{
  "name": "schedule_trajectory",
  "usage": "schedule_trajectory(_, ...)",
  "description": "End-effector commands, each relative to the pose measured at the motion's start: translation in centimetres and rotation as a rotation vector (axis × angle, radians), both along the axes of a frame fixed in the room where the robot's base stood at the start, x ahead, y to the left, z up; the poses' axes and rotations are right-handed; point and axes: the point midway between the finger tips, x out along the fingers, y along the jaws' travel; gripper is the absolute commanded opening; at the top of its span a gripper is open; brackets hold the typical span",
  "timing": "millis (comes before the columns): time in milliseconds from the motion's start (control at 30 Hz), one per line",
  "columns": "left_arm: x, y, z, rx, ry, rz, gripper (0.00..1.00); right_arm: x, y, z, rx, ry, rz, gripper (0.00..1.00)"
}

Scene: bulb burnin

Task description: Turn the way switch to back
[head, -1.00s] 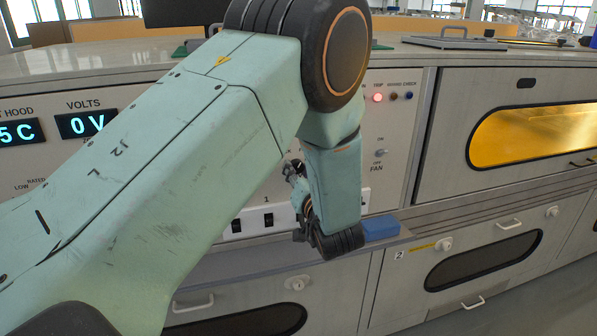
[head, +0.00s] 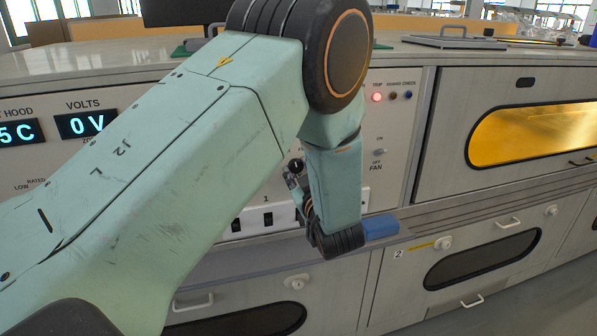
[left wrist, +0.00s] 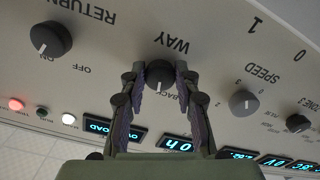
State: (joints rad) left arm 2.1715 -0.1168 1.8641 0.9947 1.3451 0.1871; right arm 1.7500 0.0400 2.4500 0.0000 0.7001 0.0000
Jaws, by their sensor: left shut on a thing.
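The way switch (left wrist: 160,75) is a round black knob with a white pointer mark, under the label WAY in the left wrist view, which shows the panel upside down. Its mark points toward the bottom of that picture, near a partly hidden label that seems to read BACK. My left gripper (left wrist: 160,80) is shut on the knob, one finger on each side. In the head view my left gripper (head: 294,174) is at the panel, partly hidden by my own arm. My right gripper is in neither view.
The RETURN knob (left wrist: 50,39) and the grey SPEED knob (left wrist: 243,102) flank the way switch. A lit red lamp (head: 377,97) is on the panel. A blue block (head: 381,227) lies on the narrow ledge (head: 230,263) below my wrist.

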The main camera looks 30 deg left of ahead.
Motion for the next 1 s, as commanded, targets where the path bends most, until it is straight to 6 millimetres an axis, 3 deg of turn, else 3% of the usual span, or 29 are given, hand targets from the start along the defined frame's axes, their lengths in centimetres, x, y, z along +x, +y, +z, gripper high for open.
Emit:
schedule_trajectory(400,0.04,-0.01,0.17,-0.150,-0.181,0.001,0.00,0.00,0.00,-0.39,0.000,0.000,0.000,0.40)
schedule_trajectory(1000,0.03,0.00,0.18,-0.185,-0.222,0.002,0.00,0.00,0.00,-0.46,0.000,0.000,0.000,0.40)
